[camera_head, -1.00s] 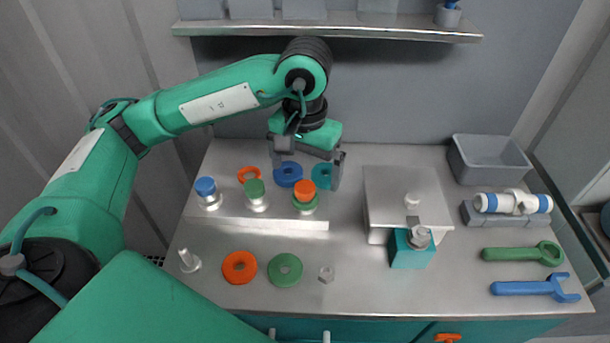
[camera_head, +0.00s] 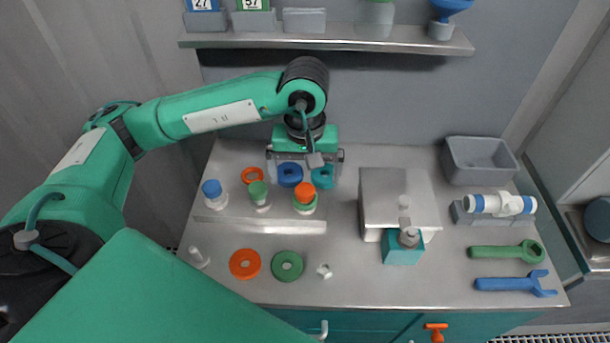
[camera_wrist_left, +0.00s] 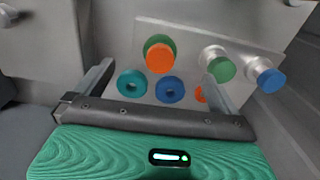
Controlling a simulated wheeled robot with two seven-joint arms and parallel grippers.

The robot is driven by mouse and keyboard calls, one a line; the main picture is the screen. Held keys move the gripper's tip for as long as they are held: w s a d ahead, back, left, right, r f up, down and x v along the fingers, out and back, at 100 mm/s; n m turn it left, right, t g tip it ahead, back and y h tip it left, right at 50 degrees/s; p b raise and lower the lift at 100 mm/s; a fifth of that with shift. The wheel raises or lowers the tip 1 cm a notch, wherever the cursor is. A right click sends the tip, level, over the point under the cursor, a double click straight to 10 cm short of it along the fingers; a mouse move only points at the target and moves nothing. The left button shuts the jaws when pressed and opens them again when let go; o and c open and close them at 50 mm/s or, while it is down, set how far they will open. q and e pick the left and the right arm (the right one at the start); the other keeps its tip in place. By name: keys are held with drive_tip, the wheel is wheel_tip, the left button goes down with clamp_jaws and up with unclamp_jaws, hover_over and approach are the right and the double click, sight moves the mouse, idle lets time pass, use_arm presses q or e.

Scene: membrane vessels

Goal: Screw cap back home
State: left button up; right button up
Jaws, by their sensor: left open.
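My left gripper (camera_head: 304,166) is open and empty, its fingers spread wide above the back of the raised plate (camera_head: 285,226). On the plate stand vessels with a blue cap (camera_head: 211,188), a green cap (camera_head: 257,190) and an orange cap (camera_head: 305,190) over a green ring. Behind them lie an orange ring (camera_head: 252,175), a blue ring (camera_head: 290,174) and a teal ring (camera_head: 322,178). The left wrist view shows the orange cap (camera_wrist_left: 160,58), teal ring (camera_wrist_left: 131,83) and blue ring (camera_wrist_left: 169,89) between the fingers. My right gripper is not in view.
In front lie an orange ring (camera_head: 245,264), a green ring (camera_head: 287,266) and a small pale part (camera_head: 324,271). A steel box (camera_head: 380,190) and teal block (camera_head: 403,252) stand right, beside a grey bin (camera_head: 480,162), green wrench (camera_head: 505,252) and blue wrench (camera_head: 515,284).

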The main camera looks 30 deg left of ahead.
sight(305, 189)
use_arm(q)
drive_tip(key=n+p, duration=0.4)
drive_tip(key=shift+r, duration=0.35)
drive_tip(key=n+p, duration=0.4)
drive_tip(key=p, duration=0.1)
drive_tip(key=shift+p, duration=0.3)
drive_tip(key=shift+f+n+p, duration=0.1)
drive_tip(key=shift+n+p, duration=0.25)
drive_tip(key=shift+n, duration=0.25)
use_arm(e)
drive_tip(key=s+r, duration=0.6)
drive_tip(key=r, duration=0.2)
use_arm(q)
drive_tip(key=shift+f+n, duration=0.3)
drive_tip(key=shift+f, duration=0.05)
wheel_tip(305, 189, down, 4)
drive_tip(key=b, duration=0.5)
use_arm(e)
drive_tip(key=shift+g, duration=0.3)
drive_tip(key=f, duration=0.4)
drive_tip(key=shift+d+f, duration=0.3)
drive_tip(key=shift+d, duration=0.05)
